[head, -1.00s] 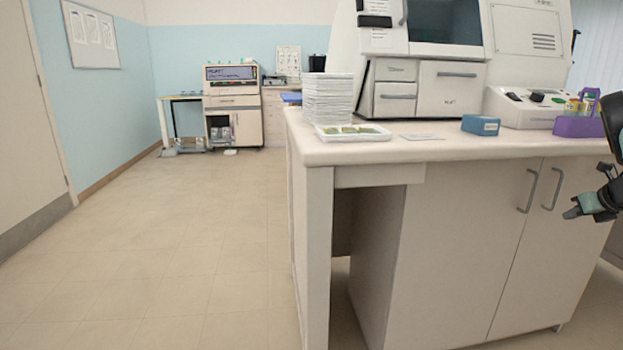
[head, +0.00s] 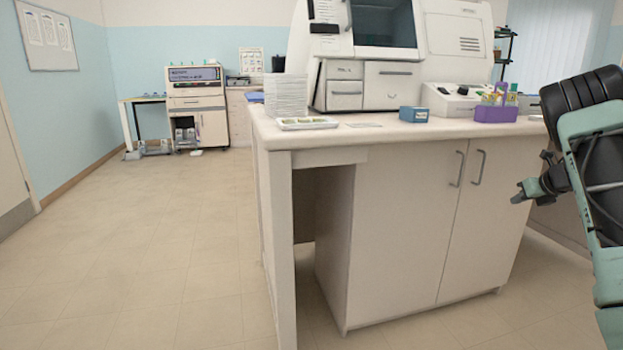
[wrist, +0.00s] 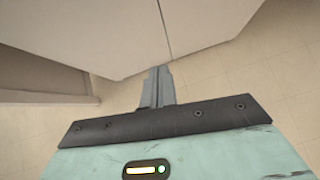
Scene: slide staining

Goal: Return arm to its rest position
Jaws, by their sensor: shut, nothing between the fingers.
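My gripper (head: 518,197) shows at the right of the head view, in front of the cabinet doors and below the countertop's edge. My arm is folded beside it at the right edge of the picture. In the wrist view the gripper (wrist: 157,88) has its two fingers together, with nothing between them. The fingers point toward the lower front of the cabinet (wrist: 110,35) and the floor, and touch nothing that I can see.
The counter (head: 400,133) bears a stack of white trays (head: 286,96), a slide tray (head: 308,123), a blue box (head: 414,114), a purple rack (head: 495,113) and a large analyser (head: 440,50). The tiled floor (head: 150,250) at left is open.

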